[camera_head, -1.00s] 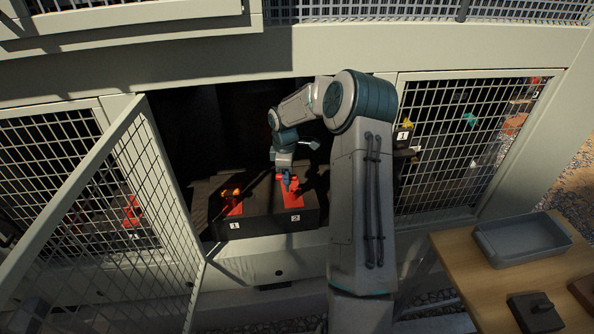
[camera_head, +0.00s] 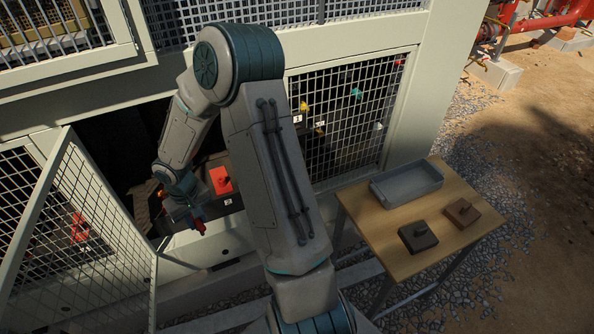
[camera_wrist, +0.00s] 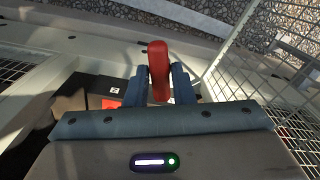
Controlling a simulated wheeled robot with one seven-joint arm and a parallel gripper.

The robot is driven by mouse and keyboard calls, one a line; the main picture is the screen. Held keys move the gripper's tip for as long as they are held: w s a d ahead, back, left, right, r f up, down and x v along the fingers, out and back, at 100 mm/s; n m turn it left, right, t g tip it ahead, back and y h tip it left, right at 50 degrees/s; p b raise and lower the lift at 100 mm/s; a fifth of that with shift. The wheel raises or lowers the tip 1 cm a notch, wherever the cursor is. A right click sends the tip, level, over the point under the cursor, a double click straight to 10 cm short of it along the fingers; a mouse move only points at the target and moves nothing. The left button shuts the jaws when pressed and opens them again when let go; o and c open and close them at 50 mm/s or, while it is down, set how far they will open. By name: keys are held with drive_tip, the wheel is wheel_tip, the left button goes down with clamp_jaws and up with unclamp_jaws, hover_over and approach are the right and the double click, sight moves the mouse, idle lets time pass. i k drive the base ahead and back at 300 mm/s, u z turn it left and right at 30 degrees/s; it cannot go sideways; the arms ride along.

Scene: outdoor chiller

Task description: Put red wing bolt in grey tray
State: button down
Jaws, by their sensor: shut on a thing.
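The red wing bolt (camera_wrist: 158,66) is upright between the two blue fingers of my gripper (camera_wrist: 160,88) in the wrist view. My gripper is shut on it. In the head view the red bolt (camera_head: 199,226) shows small below my gripper (camera_head: 190,212), in front of the cabinet opening. The grey tray (camera_head: 408,183) is an open shallow box on the wooden table at the right, well away from my gripper. I cannot see anything in the tray.
The open mesh door (camera_head: 85,235) stands left of my gripper. A black box with a red plate (camera_head: 221,180) sits inside the cabinet. The wooden table (camera_head: 385,232) also bears a dark block (camera_head: 418,237) and a brown block (camera_head: 462,212). A closed mesh panel (camera_head: 345,120) is behind the table.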

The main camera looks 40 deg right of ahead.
sight(392, 192)
drive_tip(key=u, duration=0.8)
drive_tip(key=k, duration=1.25)
drive_tip(key=z, duration=1.8)
drive_tip(key=i, duration=0.5)
drive_tip(key=u, duration=0.05)
